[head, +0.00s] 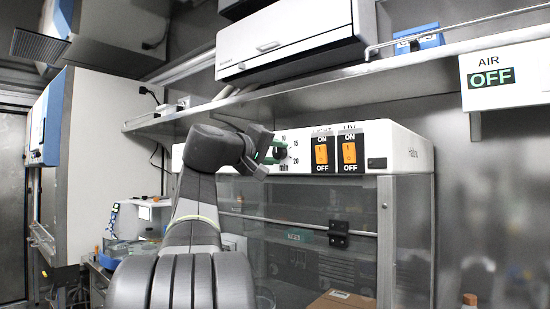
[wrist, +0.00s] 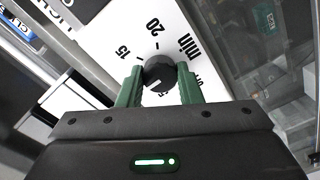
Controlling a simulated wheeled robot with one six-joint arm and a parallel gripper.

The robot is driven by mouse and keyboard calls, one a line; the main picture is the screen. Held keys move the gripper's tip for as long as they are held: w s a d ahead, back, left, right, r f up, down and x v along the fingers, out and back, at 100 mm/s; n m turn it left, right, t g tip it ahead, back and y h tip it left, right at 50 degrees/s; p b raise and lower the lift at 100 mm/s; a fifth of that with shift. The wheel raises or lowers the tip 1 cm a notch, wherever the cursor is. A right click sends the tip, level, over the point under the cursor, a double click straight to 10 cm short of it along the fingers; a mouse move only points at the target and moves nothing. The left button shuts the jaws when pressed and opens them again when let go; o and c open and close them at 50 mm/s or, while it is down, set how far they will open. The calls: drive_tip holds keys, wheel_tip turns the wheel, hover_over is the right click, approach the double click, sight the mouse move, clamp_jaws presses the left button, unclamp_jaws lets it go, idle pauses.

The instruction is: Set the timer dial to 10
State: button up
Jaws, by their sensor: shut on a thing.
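The timer dial (wrist: 160,72) is a black round knob on a white panel, between the green fingers of my gripper (wrist: 160,84) in the wrist view. The fingers are shut on its sides. Printed marks 15, 20 and "min" show around it, with another label partly hidden by a finger. I cannot tell surely which mark the knob's pointer faces. In the head view my gripper (head: 269,152) reaches the left end of the white cabinet front (head: 378,140), where 10, 15 and 20 show beside the dial (head: 281,152).
Two orange switches, a left one (head: 321,154) and a right one (head: 349,153), marked ON and OFF, sit right of the dial. A metal shelf (head: 300,84) runs above the cabinet. An AIR OFF sign (head: 491,78) hangs at the right. Glass (head: 300,215) lies below the panel.

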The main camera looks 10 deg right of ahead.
drive_tip(key=shift+f+m, duration=0.1)
drive_tip(key=shift+m, duration=0.2)
drive_tip(key=o, duration=1)
drive_tip(key=b+v, duration=0.1)
drive_tip(key=v, duration=1.2)
drive_tip(key=shift+s+a, duration=0.25)
drive_tip(key=p+x, duration=0.1)
drive_tip(key=x, duration=1.2)
drive_tip(key=shift+w+d, duration=0.25)
drive_tip(key=shift+d, duration=0.05)
